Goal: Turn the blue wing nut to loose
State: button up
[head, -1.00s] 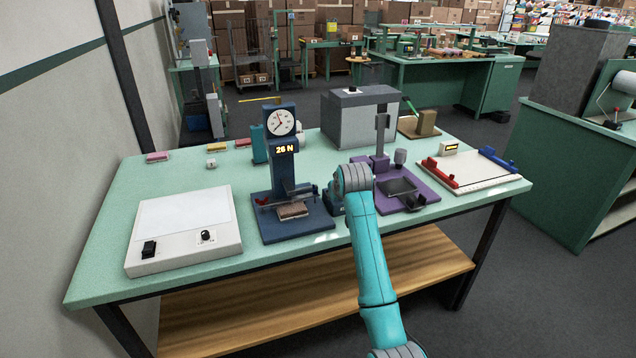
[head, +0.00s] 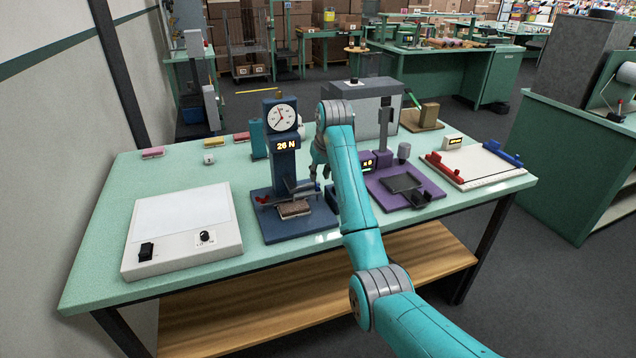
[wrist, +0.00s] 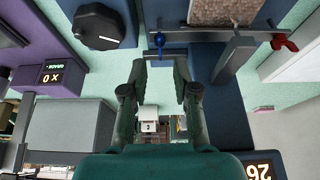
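The blue wing nut (wrist: 159,40) shows in the wrist view at the end of a grey cross bar on the dark blue test stand (head: 284,170). My gripper (wrist: 160,66) is open, with its two fingers apart and empty. The wing nut lies just beyond the fingertips, roughly centred between them, with no contact visible. In the head view my gripper (head: 317,172) is beside the right end of the stand's clamp, and I cannot make out the blue wing nut there. A red wing nut (wrist: 285,42) sits at the bar's other end. A brown tufted sample (head: 293,208) lies at the clamp.
The stand carries a dial (head: 281,117) and a display reading 26 N. A purple device (head: 425,187) stands close on the right. A white light box (head: 183,226) is at the left. A grey box (head: 372,100) stands behind my arm.

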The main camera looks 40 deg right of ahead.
aim_at(317, 184)
jog(key=shift+x, duration=2.55)
grip_shut()
